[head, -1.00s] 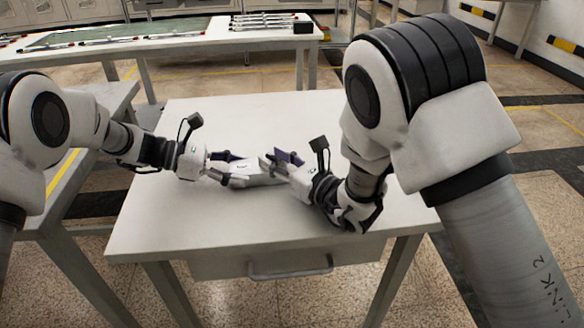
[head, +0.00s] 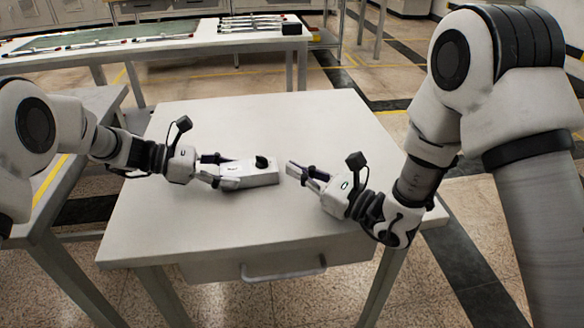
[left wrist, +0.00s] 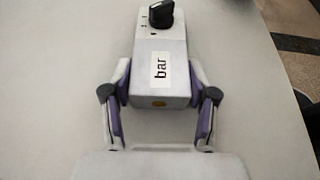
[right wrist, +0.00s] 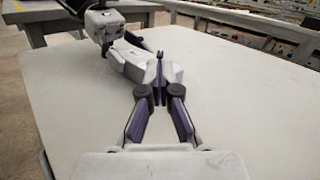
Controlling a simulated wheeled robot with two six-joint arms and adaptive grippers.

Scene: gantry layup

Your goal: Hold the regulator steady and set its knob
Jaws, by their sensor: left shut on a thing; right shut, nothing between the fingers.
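The regulator (head: 240,176) is a pale box lying on the white table (head: 310,120), with a black knob (head: 262,162) on top near its right end. My left gripper (head: 224,172) is shut on its left end. In the left wrist view the regulator (left wrist: 161,62) shows a "bar" label, with the fingers on both sides and the knob (left wrist: 160,14) at the far end. The knob's exact setting cannot be read. My right gripper (head: 291,168) is shut and empty, a short way right of the regulator. In the right wrist view its fingertips (right wrist: 159,72) meet.
The table has a front drawer with a handle (head: 284,273). Its right half and back are clear. Behind stands a bench (head: 150,52) with several thin rods and a black block (head: 291,29). Another pale table (head: 45,195) stands at the left.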

